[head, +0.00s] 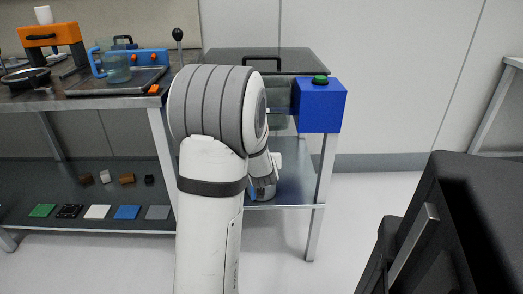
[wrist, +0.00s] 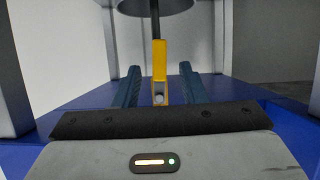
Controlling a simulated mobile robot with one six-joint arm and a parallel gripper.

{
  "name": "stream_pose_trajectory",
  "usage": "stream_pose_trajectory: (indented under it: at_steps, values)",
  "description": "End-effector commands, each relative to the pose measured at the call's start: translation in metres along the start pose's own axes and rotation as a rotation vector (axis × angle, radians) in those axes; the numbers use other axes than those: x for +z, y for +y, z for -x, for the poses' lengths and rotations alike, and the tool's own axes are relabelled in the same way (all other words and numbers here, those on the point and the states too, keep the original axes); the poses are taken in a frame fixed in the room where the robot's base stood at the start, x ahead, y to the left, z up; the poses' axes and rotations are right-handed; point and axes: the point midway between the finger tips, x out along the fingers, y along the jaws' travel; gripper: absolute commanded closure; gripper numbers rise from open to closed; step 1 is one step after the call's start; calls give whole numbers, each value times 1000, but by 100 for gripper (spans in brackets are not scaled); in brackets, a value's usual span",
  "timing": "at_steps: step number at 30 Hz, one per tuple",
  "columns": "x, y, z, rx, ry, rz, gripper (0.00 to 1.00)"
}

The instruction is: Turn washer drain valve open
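In the wrist view a yellow valve lever (wrist: 159,62) hangs down on a dark stem below a round grey metal part (wrist: 155,5). My gripper (wrist: 160,72) is open, with one blue finger on each side of the lever. Gaps show between the lever and both fingers, so neither seems to touch it. The lever points roughly straight down in this view. In the head view my arm hides the valve, and my fingertips are not clearly visible. The washer's grey lidded top (head: 235,62) shows behind my arm.
A blue box (head: 319,106) with a green button (head: 320,79) is at the washer's right side. A steel bench (head: 60,102) with tools stands left, with small blocks and colored tiles on its lower shelf. A black object (head: 460,220) is at the right front. Floor between is clear.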

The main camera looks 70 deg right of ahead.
Motion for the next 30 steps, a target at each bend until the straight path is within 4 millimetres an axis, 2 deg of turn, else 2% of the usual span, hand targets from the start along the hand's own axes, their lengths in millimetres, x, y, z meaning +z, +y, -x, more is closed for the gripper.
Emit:
stream_pose_trajectory:
  at_steps: [1, 6, 14, 17, 20, 23, 28, 30]
  values:
    - [-3, 0, 9, 1, 0, 0, 62]
    - [-1, -1, 22, 0, 1, 1, 62]
    - [0, -1, 23, 0, 0, 1, 62]
    - [-1, -3, 22, -1, 2, 5, 69]
    - [-9, -16, 16, -4, 18, 34, 77]
    - [-21, -40, 5, 5, 54, 98, 86]
    - [-38, -74, -17, 106, 126, 265, 99]
    - [-40, -88, -24, 177, 139, 356, 100]
